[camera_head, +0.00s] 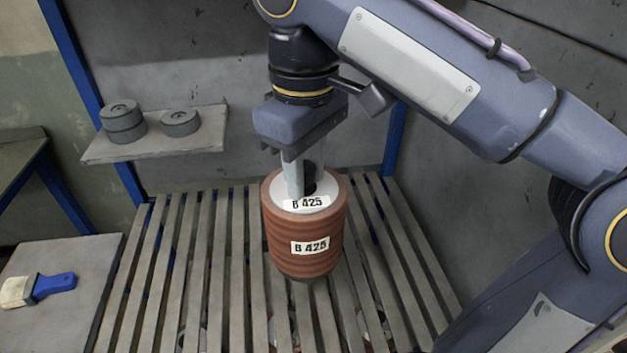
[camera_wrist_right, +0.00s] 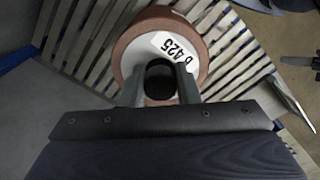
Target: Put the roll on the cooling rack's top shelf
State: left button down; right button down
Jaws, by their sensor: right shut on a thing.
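My left gripper is not in view.
Blue posts (camera_head: 75,75) frame the rack. A small wall shelf (camera_head: 155,148) behind holds dark discs (camera_head: 122,122). A brush with a blue handle (camera_head: 55,286) lies on a grey surface (camera_head: 75,255) at left. Slats around the roll are clear; blurred round things show beneath them.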

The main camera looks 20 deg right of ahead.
aim_at(268, 179)
jog(key=w+a, duration=0.1)
jog(key=w+a+f, duration=0.2)
jog(key=w+a, duration=0.1)
jog(key=shift+p, duration=0.35)
jog(key=w+a+f, duration=0.3)
jog(key=f, duration=0.6)
jog(key=shift+w+a, duration=0.15)
jog(key=shift+a, duration=0.1)
jog(key=shift+f, duration=0.25)
jog(key=c, duration=1.1)
grip_release()
notch_tip(268, 179, up, 12)
jog(key=shift+r+p, duration=0.1)
jog(key=shift+p, duration=0.7)
